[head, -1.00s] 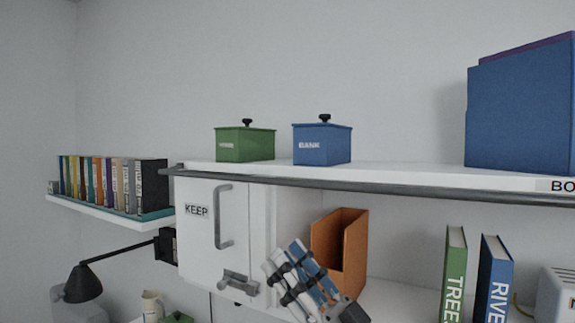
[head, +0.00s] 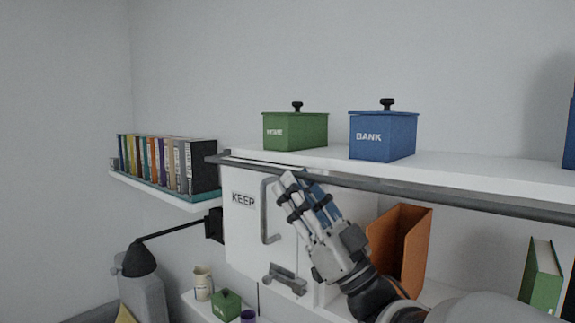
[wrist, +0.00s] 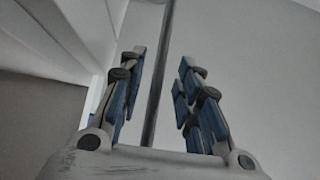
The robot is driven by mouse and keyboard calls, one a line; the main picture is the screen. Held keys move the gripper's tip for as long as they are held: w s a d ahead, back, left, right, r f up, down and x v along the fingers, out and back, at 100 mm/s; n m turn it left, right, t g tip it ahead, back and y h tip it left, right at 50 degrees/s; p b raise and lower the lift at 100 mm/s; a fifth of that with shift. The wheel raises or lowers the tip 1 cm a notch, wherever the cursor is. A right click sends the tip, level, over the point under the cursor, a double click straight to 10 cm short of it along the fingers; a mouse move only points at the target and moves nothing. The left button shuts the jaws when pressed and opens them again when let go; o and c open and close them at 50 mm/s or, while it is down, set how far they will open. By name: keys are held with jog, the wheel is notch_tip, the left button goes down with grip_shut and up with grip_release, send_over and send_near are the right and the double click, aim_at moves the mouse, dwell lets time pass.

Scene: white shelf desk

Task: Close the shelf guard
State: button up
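The shelf guard (head: 450,193) is a long grey rail along the front of the upper white shelf (head: 480,172). It lies low, about level with the shelf's front edge, leaving the shelf top open above it. My gripper (head: 303,184) is up at the rail's left part, in front of the cabinet door marked KEEP. Its fingers are spread and hold nothing. In the wrist view the rail (wrist: 157,75) runs as a dark bar between the two open fingers (wrist: 160,85). I cannot tell whether they touch it.
A green box (head: 295,132) and a blue BANK box (head: 383,137) stand on the shelf. The KEEP door (head: 243,225) has a grey handle beside my fingers. An orange file holder (head: 400,245) stands below, behind my wrist. Books fill a small shelf (head: 150,185) at left.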

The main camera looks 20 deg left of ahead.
jog(key=shift+p+x, duration=0.4)
jog(key=shift+x, duration=1.45)
jog(key=shift+c, duration=0.3)
grip_shut()
